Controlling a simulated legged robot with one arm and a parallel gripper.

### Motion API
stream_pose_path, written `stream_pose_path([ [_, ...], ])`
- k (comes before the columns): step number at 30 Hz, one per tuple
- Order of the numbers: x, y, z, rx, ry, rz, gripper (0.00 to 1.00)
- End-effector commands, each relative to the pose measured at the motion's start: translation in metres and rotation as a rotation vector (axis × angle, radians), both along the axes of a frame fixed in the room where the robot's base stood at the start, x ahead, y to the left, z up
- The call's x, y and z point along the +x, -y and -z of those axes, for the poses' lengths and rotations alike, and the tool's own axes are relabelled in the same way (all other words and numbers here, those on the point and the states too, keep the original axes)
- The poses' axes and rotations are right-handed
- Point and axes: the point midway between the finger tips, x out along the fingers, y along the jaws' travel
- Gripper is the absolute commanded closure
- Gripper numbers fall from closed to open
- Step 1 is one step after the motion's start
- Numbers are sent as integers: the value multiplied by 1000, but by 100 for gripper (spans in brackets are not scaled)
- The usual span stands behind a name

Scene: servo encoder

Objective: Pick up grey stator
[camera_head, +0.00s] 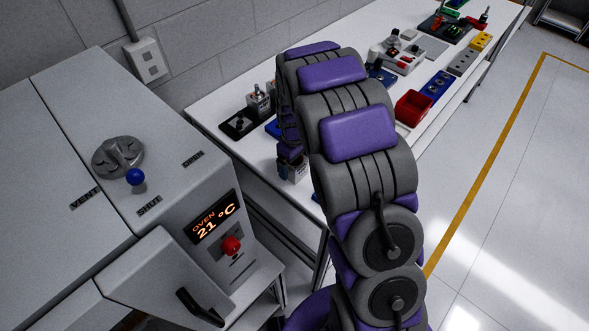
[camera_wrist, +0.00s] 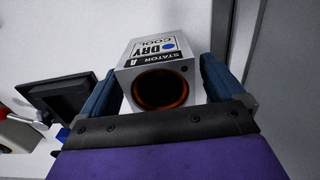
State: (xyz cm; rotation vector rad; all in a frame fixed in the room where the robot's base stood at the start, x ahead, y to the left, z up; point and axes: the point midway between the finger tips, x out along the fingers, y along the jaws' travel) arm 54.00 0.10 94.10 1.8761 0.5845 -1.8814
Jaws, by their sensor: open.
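The grey stator (camera_wrist: 160,58) is a box-shaped block with a round, copper-rimmed bore. Its label reads "STATOR A" and "DRY COOL". In the wrist view it sits between the two blue fingers of my gripper (camera_wrist: 160,92), which are apart. In the head view a grey block (camera_head: 293,171), apparently this stator, stands on the white bench below my wrist. My arm hides most of my gripper there.
A black base (camera_head: 238,124) and another grey block (camera_head: 259,101) stand on the white bench (camera_head: 213,98) to the left. A red bin (camera_head: 413,108) and several fixtures lie to the right of my arm. The grey oven (camera_head: 180,190) stands at the near left.

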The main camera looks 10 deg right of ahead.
Motion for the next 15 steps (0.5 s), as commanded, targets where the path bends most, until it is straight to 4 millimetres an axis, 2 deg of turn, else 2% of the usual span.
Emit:
stream_pose_path([
  [1,-1,0,11,-1,-3,0,4],
  [4,0,0,21,-1,1,0,4],
  [11,0,0,21,-1,3,0,4],
  [15,1,0,21,-1,3,0,17],
])
